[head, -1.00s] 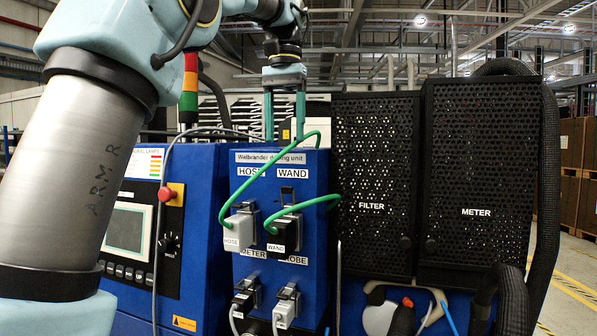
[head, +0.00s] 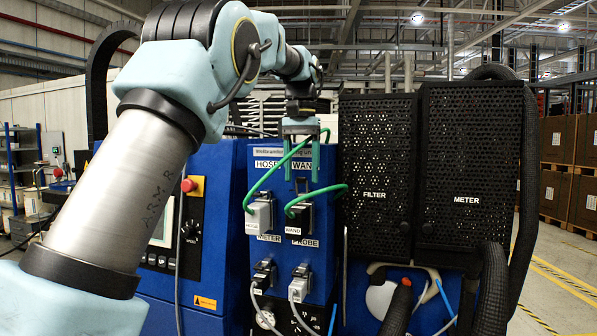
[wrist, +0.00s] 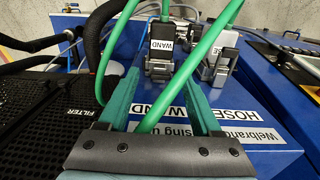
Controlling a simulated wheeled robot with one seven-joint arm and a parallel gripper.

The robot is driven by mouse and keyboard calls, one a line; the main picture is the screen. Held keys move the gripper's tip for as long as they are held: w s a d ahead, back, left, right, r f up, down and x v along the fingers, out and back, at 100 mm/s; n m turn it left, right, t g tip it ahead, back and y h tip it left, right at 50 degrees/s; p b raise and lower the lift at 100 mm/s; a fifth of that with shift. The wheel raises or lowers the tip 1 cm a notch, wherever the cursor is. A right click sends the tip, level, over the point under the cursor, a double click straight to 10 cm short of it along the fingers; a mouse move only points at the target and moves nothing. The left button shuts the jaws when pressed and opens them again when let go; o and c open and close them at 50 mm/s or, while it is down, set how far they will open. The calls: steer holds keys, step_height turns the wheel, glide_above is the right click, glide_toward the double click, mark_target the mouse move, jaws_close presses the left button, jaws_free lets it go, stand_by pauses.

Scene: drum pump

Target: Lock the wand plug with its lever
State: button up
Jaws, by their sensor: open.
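The black wand plug (head: 298,220) with a white WAND label sits at its socket in the upper right of the blue unit's front. It also shows beyond my fingers in the wrist view (wrist: 162,61). A dark bracket-like part (head: 302,186) stands above it, partly behind my fingers; I cannot tell whether this is the lever or how it is set. My gripper (head: 301,178) points down, open and empty, in front of the panel just above the wand plug. In the wrist view my gripper (wrist: 160,82) has a green cable (wrist: 185,82) crossing between its fingers.
The grey hose plug (head: 259,217) with its metal latch sits close to the left. The meter plug (head: 263,276) and probe plug (head: 300,284) are below. Another green cable loops above the hose plug. The black filter cabinet (head: 376,170) stands close on the right.

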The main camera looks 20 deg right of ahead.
jaws_close()
stand_by(0.5)
